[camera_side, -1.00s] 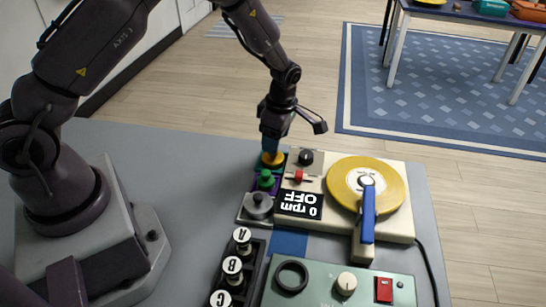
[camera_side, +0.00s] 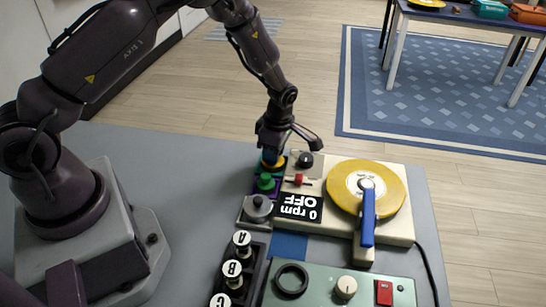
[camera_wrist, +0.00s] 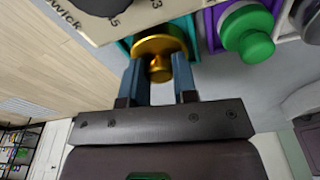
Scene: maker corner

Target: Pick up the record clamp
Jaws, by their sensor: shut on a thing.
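A gold record clamp (camera_wrist: 158,44) with a wide disc and a narrow knob sits in a teal holder (camera_wrist: 124,46) in the wrist view. My gripper (camera_wrist: 160,74) is shut on its knob, with one blue finger on each side. In the side view my gripper (camera_side: 272,160) is low over the same holder and mostly hides the gold clamp. A green clamp (camera_side: 265,182) stands beside it in a purple holder, also seen in the wrist view (camera_wrist: 246,32). A grey clamp (camera_side: 258,206) sits in a grey holder nearer the camera.
A cream turntable with a yellow record (camera_side: 345,185) and a blue tonearm (camera_side: 368,215) stands close on the right. Its black knob (camera_side: 305,160) is near my gripper. A rack of lettered plugs (camera_side: 233,270) and a green control box (camera_side: 325,285) are in front.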

